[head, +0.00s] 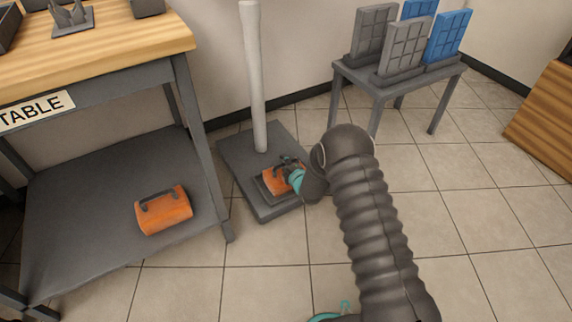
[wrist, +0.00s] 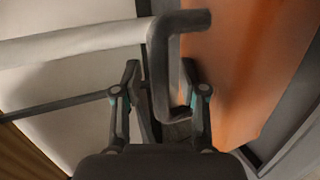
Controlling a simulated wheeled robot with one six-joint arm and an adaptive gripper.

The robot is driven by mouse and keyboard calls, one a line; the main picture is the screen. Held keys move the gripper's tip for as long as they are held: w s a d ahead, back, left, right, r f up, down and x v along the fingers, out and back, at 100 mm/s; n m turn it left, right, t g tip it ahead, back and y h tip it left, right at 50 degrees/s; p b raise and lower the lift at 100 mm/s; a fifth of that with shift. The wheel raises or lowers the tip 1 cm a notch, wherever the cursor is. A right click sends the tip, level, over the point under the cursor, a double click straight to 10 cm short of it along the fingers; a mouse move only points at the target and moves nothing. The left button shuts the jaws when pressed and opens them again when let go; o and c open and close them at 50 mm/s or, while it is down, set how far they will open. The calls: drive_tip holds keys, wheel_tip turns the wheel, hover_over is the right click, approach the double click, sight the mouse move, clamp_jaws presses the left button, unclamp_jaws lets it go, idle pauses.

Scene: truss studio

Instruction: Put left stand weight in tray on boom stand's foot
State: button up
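One orange weight (head: 273,180) with a dark handle sits in the small grey tray (head: 264,196) on the boom stand's foot (head: 240,155). My gripper (head: 292,172) is at this weight, coming from the right. In the wrist view, my gripper (wrist: 160,75) has its fingers apart on either side of the weight's handle (wrist: 158,65), with gaps showing. The orange body (wrist: 235,70) is right of the fingers. My gripper hides part of the weight in the head view. Another orange weight (head: 164,211) with a dark handle lies on the table's lower shelf.
The boom stand's pale pole (head: 256,80) rises behind the tray. The table (head: 105,82) with its lower shelf (head: 85,225) is at left. A small grey table (head: 400,82) with grey and blue panels stands at back right. Tiled floor is clear at right.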

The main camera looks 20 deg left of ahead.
drive_tip(key=shift+s+d+r, duration=0.15)
drive_tip(key=shift+r, duration=0.05)
drive_tip(key=p+v, duration=0.1)
drive_tip(key=v, duration=1)
drive_tip(key=shift+s, duration=0.3)
drive_tip(key=d+r+m+h, duration=0.3)
drive_tip(key=d+r+m, duration=0.3)
drive_tip(key=d+r, duration=0.6)
drive_tip(key=d+r+m+h, duration=0.4)
drive_tip(key=d+r+m, duration=0.3)
drive_tip(key=r, duration=0.9)
drive_tip(key=s+d+r+m+g+h, duration=0.1)
drive_tip(key=s+d+r+m, duration=0.2)
drive_tip(key=s+d+r, duration=0.35)
drive_tip(key=s+d+r+m+g, duration=0.1)
drive_tip(key=s+d+m, duration=0.2)
drive_tip(key=s, duration=0.5)
drive_tip(key=s+d+r+m+g+h, duration=0.1)
drive_tip(key=s+d+m, duration=0.3)
drive_tip(key=s, duration=0.5)
drive_tip(key=s+d+r+m+g, duration=0.1)
drive_tip(key=s+d+r+m, duration=0.1)
drive_tip(key=s, duration=0.7)
drive_tip(key=shift+d+r+m+g+h, duration=0.15)
drive_tip(key=shift+d+m+g+h, duration=0.15)
drive_tip(key=shift+d+m, duration=0.5)
